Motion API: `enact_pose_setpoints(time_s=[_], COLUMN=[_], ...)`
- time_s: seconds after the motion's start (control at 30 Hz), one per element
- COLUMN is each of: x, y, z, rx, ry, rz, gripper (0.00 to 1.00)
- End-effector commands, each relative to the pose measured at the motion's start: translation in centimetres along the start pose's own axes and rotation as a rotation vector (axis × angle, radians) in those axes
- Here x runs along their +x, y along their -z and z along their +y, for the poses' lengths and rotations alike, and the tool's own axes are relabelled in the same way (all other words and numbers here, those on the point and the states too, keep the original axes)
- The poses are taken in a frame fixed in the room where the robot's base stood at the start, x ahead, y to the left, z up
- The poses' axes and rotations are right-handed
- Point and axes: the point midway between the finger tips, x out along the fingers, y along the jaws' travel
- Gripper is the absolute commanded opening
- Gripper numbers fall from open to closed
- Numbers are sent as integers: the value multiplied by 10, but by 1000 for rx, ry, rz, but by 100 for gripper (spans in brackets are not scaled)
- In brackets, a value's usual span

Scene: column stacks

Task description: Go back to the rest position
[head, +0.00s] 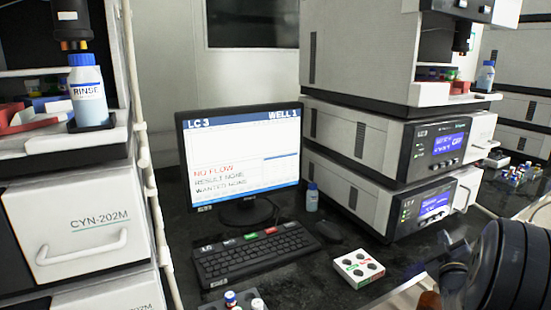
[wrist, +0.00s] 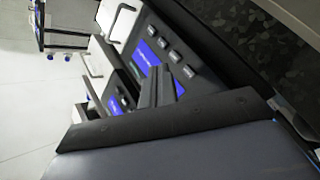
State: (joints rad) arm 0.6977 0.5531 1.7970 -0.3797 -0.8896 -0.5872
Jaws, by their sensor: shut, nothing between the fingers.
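My gripper (wrist: 161,84) shows in the wrist view as two dark, narrow fingers side by side. They are shut, with nothing between them. Behind them in that view are the tilted front panels of the instrument stack, with lit blue displays (wrist: 149,53). In the head view, dark rounded links of my arm fill the lower right corner. My fingertips cannot be made out there.
A monitor (head: 243,150) reading "NO FLOW" stands behind a keyboard (head: 255,254) on the dark bench. Instrument stacks rise at the left (head: 85,225) and right (head: 350,135).

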Motion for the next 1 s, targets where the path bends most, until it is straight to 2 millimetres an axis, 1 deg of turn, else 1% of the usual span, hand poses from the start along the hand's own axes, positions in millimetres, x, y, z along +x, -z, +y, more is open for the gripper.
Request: enact_pose_setpoints(time_s=[0.07, 0.27, 0.3, 0.37, 0.5, 0.6, 0.9, 1.0], x=[0, -1, -6, -14, 3, 2, -2, -16], y=[-3, -3, -5, -11, 4, 4, 1, -14], z=[-5, -4, 3, 9, -3, 2, 4, 11], rx=[-2, -1, -2, -2, 1, 1, 1, -2], ry=[-2, -4, -5, -4, 3, 2, 2, -5], rz=[2, 1, -2, -3, 3, -3, -2, -3], gripper=[0, 0, 0, 0, 0, 0, 0, 0])
